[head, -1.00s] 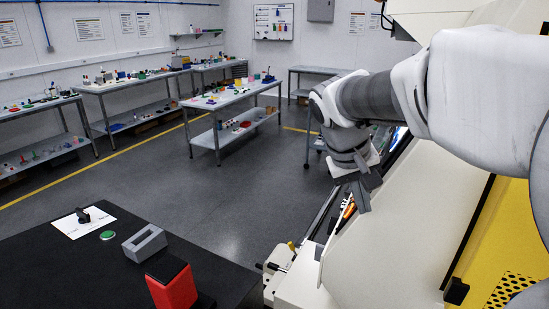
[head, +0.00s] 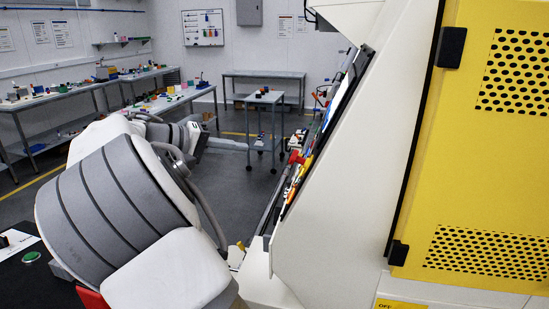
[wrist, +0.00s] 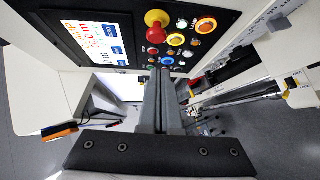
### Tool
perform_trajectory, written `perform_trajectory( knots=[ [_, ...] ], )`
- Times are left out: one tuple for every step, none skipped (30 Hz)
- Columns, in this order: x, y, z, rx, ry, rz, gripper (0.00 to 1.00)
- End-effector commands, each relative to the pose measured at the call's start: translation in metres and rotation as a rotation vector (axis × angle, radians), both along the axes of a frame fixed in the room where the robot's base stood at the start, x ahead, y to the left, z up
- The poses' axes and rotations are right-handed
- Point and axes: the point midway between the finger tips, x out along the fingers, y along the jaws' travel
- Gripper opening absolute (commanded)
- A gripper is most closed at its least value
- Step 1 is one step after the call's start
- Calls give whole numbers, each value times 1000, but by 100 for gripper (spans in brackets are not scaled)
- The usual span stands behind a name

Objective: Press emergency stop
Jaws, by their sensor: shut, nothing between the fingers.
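The emergency stop, a red mushroom knob on a yellow base (wrist: 156,29), stands out from the black control panel (wrist: 232,17) at the top of the wrist view. My gripper (wrist: 162,73) is shut and empty, its fingertips pointing toward the panel just below the small buttons. The fingertips appear apart from the red knob, which lies above them in the picture. In the head view the panel is seen edge-on, with a small red part (head: 296,157) on it; my arm hides my fingers there.
The machine's yellow perforated door (head: 480,170) fills the right of the head view. A green button (head: 31,257) sits on the dark table at lower left.

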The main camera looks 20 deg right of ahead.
Motion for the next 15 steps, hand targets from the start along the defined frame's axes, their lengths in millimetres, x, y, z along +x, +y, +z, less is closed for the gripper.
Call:
perform_trajectory(
  knots=[
    [3, 6, 1, -26, -10, 5, 0],
    [4, 9, 2, -36, -15, 6, 0],
    [6, 12, 3, -48, -20, 8, 0],
    [6, 13, 4, -55, -23, 10, 0],
    [7, 15, 4, -61, -26, 11, 0],
    [7, 16, 5, -66, -29, 11, 0],
    [8, 16, 6, -68, -31, 12, 0],
    [8, 17, 6, -69, -32, 12, 0],
    [8, 17, 6, -70, -33, 12, 0],
    [8, 17, 6, -70, -33, 12, 0],
    [8, 17, 6, -70, -33, 12, 0],
    [8, 16, 6, -70, -33, 12, 0],
    [8, 16, 6, -69, -31, 11, 0],
    [8, 16, 6, -69, -31, 11, 0],
    [8, 16, 6, -69, -31, 11, 0]
  ],
)
